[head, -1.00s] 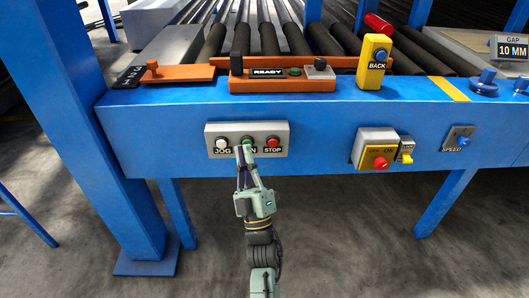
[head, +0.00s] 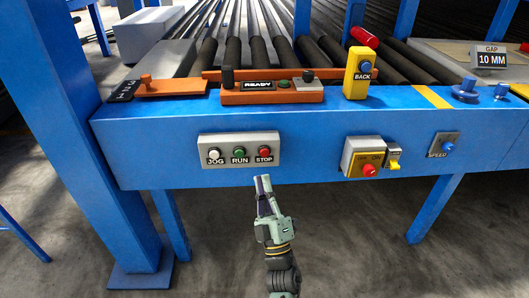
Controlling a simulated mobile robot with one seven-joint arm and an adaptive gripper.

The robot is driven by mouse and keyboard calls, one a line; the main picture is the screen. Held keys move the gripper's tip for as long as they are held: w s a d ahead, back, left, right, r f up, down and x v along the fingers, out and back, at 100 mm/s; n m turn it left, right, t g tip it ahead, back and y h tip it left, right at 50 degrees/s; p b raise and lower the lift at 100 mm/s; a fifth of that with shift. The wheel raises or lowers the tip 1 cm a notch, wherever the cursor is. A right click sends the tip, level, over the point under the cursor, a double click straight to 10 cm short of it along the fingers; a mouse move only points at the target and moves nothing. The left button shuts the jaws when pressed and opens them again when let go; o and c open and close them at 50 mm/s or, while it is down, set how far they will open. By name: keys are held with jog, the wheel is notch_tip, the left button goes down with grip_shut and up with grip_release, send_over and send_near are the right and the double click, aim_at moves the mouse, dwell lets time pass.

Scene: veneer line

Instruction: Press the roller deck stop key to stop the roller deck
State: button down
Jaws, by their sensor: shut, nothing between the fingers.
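The red STOP key (head: 264,152) is the rightmost button on a grey panel (head: 223,142) on the front of the blue frame. The green RUN key (head: 239,152) is in the middle and the white JOG key (head: 214,153) is at the left. My gripper (head: 263,178) is shut and empty. In the picture its fingertips show just below the STOP key and under the panel's lower edge. All three keys are uncovered. The roller deck (head: 257,50) lies behind the frame's front beam.
On top stand an orange READY box (head: 271,97) and a yellow BACK box (head: 357,80). Space below the beam in front is open.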

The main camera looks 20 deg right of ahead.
aim_at(264, 152)
jog(key=shift+w+d+p, duration=0.2)
jog(key=shift+w+d, duration=0.1)
jog(key=shift+w, duration=0.85)
jog(key=shift+w+d+p, duration=0.15)
jog(key=shift+w+d, duration=0.15)
jog(key=shift+w, duration=0.8)
jog(key=shift+w+d+p, duration=0.2)
jog(key=shift+w+d, duration=0.1)
jog(key=shift+w, duration=0.85)
jog(key=shift+w+h, duration=0.15)
jog(key=shift+h, duration=0.15)
jog(key=shift+w+d, duration=0.15)
jog(key=shift+w, duration=0.5)
jog(key=shift+s, duration=0.15)
jog(key=shift+s+b, duration=0.35)
jog(key=shift+s, duration=0.35)
jog(key=shift+s, duration=0.1)
